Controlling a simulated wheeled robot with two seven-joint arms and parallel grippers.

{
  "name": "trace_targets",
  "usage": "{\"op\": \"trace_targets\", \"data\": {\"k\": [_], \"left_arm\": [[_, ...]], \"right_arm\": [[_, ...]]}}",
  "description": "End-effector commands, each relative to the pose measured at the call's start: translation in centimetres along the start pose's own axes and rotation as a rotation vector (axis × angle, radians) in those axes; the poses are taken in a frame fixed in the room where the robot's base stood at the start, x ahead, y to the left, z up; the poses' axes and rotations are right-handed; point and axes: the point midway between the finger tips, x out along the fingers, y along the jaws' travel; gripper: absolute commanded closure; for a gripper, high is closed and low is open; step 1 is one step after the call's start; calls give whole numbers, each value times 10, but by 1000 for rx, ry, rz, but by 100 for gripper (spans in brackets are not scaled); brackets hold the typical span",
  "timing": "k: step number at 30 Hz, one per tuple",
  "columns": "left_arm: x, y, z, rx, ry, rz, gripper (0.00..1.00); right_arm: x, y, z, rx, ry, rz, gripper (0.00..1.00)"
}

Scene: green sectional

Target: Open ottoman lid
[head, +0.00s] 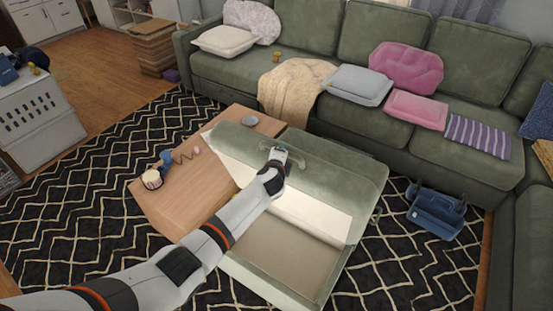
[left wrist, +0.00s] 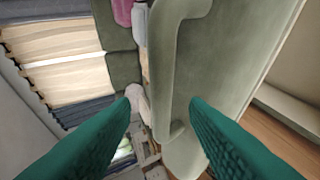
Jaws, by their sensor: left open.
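The green ottoman (head: 270,283) stands in the middle of the rug with its lid (head: 335,176) raised and tilted back, so the beige inside shows. A green bar handle on the lid (left wrist: 165,65) fills the middle of the left wrist view. My left gripper (head: 279,153) is at the lid's upper part, beside the handle. In the left wrist view its two teal fingers (left wrist: 162,103) are spread apart, with the lower end of the handle lying between them in the picture. I cannot tell whether they touch it. My right gripper is not in view.
A wooden coffee table (head: 190,190) with a mug (head: 152,179) and small items stands against the ottoman's left side. The green sectional (head: 400,130) runs close behind. A blue tool caddy (head: 437,211) sits on the rug at right.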

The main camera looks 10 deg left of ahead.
Motion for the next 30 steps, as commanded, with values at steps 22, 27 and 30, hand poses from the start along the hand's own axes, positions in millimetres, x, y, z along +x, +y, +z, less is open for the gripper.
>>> {"op": "trace_targets", "data": {"k": [22,27,30], "left_arm": [[-67,0,0,0,0,1,59],[-67,0,0,0,0,1,59],[-67,0,0,0,0,1,59]], "right_arm": [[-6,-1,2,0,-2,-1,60],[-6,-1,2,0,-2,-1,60],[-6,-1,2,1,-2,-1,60]]}}
